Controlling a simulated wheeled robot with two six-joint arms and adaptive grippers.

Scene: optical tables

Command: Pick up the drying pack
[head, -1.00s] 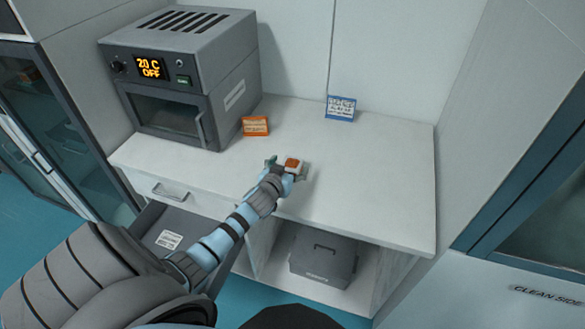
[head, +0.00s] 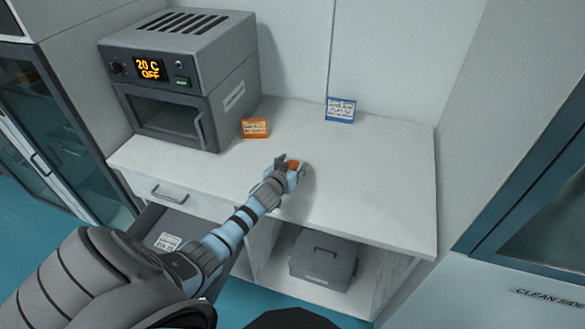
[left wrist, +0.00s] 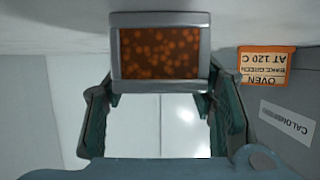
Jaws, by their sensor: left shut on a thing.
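The drying pack (left wrist: 160,52) is a grey-framed block with a window of orange-brown beads. It fills the space between the fingertips in the left wrist view. In the head view its orange top (head: 295,164) shows beside the fingers, over the white counter (head: 370,190). My left gripper (head: 291,168) is shut on the pack, one teal finger at each side of it in the left wrist view. Whether the pack touches the counter is hard to tell. My right gripper is in neither view.
An oven (head: 180,85) reading 20 C OFF stands at the counter's back left. An orange card (head: 255,128) stands beside it and a blue-edged card (head: 340,110) at the back. A drawer (head: 165,230) is open below. A grey bin (head: 322,262) sits underneath. The counter's right side is clear.

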